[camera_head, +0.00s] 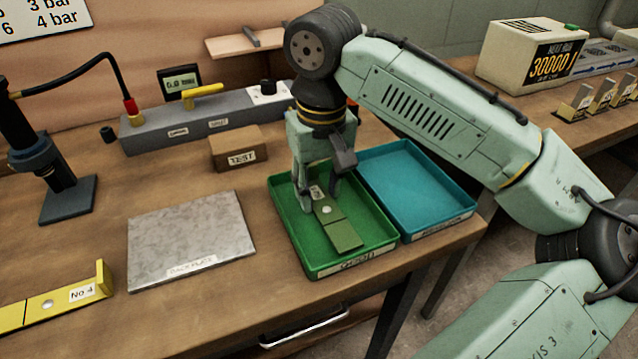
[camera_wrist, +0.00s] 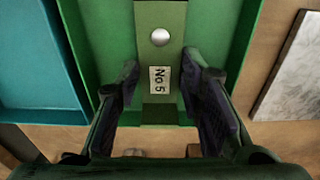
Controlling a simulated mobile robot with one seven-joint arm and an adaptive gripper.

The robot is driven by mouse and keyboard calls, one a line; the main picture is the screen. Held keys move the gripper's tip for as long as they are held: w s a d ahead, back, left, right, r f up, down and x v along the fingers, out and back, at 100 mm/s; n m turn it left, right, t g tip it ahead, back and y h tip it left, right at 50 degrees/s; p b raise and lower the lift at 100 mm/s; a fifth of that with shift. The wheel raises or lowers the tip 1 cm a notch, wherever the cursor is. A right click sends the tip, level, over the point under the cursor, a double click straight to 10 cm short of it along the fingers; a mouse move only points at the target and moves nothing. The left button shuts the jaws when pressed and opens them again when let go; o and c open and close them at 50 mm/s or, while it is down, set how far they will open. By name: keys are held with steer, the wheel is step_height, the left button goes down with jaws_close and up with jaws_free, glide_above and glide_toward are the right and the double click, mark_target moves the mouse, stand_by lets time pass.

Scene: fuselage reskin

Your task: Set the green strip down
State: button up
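The green strip (camera_head: 341,229) is a flat bar with a silver round stud and a "No 5" label. It is in the green tray (camera_head: 383,247) marked "GOOD", low over the tray floor; I cannot tell whether it touches the floor. In the wrist view the strip (camera_wrist: 160,16) runs straight up from between my fingers. My gripper (camera_head: 320,190) points down into the tray. In the wrist view the fingertips of my gripper (camera_wrist: 159,75) are at the strip's two long edges beside the label, with no clear gap, shut on it.
A blue tray (camera_head: 412,187) stands right of the green tray. A grey backplate (camera_head: 190,238) lies to the left, a brown "TEST" block (camera_head: 238,149) behind. A yellow strip marked "No 4" (camera_head: 55,302) is at the front left. The table's front edge is close to the green tray.

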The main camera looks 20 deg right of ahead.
mark_target(321, 200)
steer(key=o, duration=0.4)
step_height(321, 200, up, 12)
steer(key=shift+s+r, duration=0.2)
steer(key=shift+s, duration=0.15)
stand_by(0.4)
